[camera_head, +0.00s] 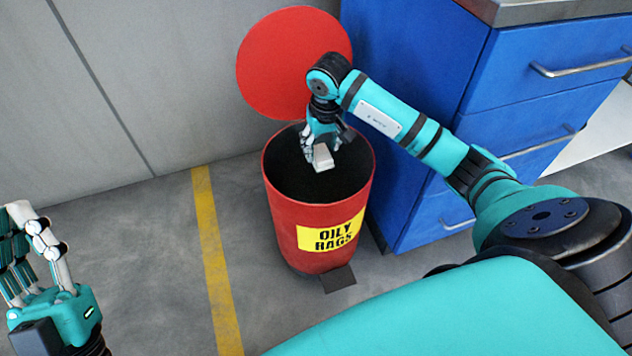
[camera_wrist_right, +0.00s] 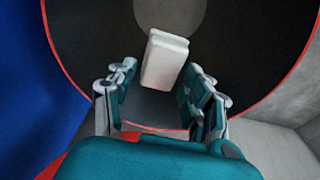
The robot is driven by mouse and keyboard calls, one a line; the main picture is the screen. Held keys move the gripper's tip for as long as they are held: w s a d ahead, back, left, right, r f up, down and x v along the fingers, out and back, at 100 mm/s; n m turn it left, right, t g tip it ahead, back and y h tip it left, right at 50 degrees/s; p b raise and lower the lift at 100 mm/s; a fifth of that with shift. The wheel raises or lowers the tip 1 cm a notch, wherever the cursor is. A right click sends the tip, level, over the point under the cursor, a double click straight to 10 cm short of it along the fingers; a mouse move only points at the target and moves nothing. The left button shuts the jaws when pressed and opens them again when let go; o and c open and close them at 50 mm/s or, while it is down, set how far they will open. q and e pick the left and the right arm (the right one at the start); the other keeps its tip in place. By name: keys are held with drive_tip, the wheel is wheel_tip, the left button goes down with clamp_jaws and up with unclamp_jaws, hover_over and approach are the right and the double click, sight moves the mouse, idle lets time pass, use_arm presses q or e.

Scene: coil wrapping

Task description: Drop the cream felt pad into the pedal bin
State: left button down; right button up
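The cream felt pad (camera_head: 323,157) is a small pale block over the mouth of the red pedal bin (camera_head: 290,222). My right gripper (camera_head: 320,143) points down over the bin's mouth. In the right wrist view, the fingers (camera_wrist_right: 160,75) are spread, with the pad (camera_wrist_right: 165,60) just beyond their tips. A gap shows between the left finger and the pad; I cannot tell whether the right finger touches it. The bin's dark inside shows around the pad. My left gripper (camera_head: 30,245) is at the lower left, partly cut off, with its fingers apart and nothing seen between them.
The bin's round red lid (camera_head: 290,62) stands up behind its mouth. The bin has a yellow OILY RAGS label (camera_head: 331,232) and a dark pedal (camera_head: 338,279). A blue drawer cabinet (camera_head: 420,75) stands close on the right. A yellow line (camera_head: 213,255) crosses clear floor on the left.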

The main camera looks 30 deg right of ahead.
drive_tip(key=o, duration=0.3)
drive_tip(key=r, duration=0.5)
drive_tip(key=s+r, duration=0.1)
drive_tip(key=r, duration=0.1)
drive_tip(key=shift+a+r, duration=0.1)
drive_tip(key=shift+r, duration=0.15)
